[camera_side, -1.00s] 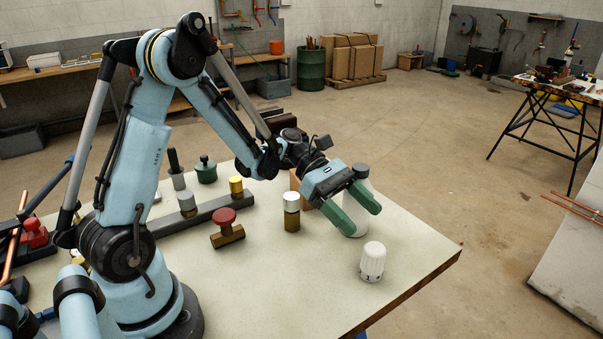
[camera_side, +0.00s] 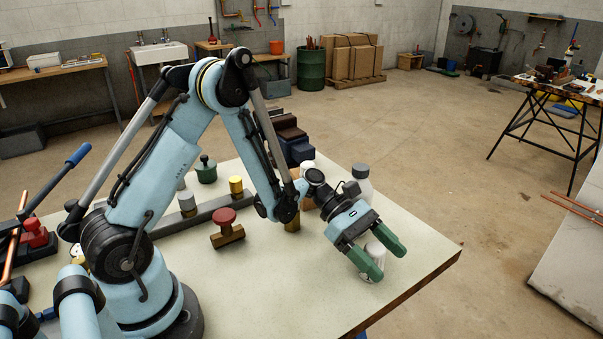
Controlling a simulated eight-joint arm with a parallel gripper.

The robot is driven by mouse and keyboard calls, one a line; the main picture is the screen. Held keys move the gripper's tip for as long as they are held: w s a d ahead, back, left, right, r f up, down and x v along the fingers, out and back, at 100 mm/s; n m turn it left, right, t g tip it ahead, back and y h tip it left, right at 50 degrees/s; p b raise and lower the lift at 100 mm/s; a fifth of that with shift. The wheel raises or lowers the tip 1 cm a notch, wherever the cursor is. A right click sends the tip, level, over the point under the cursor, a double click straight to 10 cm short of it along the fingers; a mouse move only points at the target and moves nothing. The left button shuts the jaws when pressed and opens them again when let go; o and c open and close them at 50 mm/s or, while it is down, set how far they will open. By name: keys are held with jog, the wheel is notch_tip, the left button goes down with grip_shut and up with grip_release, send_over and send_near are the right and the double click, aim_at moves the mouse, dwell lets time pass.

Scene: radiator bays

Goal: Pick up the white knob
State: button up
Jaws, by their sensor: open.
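The white knob (camera_side: 375,251) stands upright on the pale table near its right end. My gripper (camera_side: 386,263) is open, with its two green fingers pointing down and to the right. The fingers are at the knob, one on its left front side and one on its right. They partly cover the knob, so its lower part is mostly hidden. I cannot tell whether either finger touches it.
A white bottle with a grey cap (camera_side: 361,173) stands just behind my gripper. The table's right corner (camera_side: 440,250) is clear.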

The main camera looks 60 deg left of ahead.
jog(key=shift+d, duration=0.1)
jog(key=c, duration=1.1)
jog(key=shift+r, duration=0.15)
